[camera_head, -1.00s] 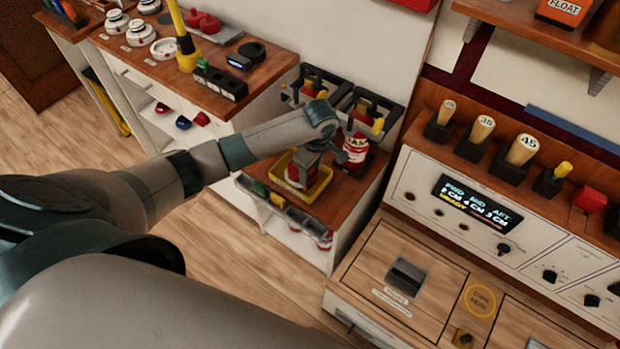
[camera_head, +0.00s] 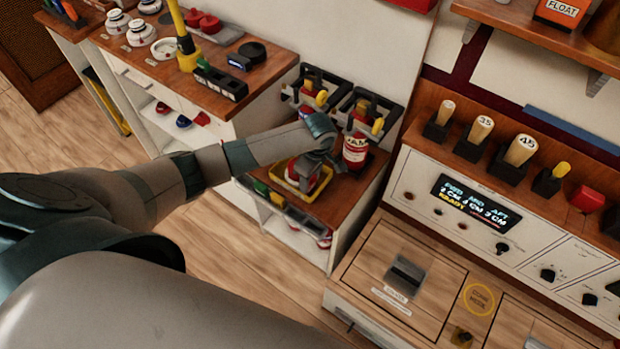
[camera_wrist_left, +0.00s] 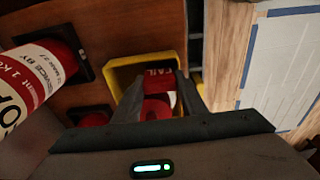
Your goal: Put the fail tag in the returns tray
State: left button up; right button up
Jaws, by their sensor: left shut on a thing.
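In the left wrist view, the red fail tag (camera_wrist_left: 160,76), with white lettering, is between the two fingers of my left gripper (camera_wrist_left: 163,92). The gripper is shut on it. The yellow tray (camera_wrist_left: 115,76) surrounds the tag in this view; I cannot tell whether the tag touches its floor. A red and white piece shows between the fingers below the tag. In the head view, my left gripper (camera_head: 318,164) is over the yellow tray (camera_head: 288,187) on the low wooden stand, and red shows inside it. My right gripper is not in view.
A red extinguisher-like canister (camera_head: 355,148) stands close to the right of my left gripper; a labelled one (camera_wrist_left: 30,75) shows at left in the wrist view. Black holders (camera_head: 365,105) stand behind. A console (camera_head: 470,200) is to the right.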

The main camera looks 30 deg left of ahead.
pick_arm(q)
jog(key=shift+f, duration=0.1)
jog(key=o, duration=1)
jog(key=r, duration=0.4)
jog(key=d+r, duration=0.1)
jog(key=r, duration=0.7)
jog(key=shift+s+d+r+b, duration=0.1)
jog(key=shift+d+b, duration=0.15)
jog(key=shift+b, duration=0.15)
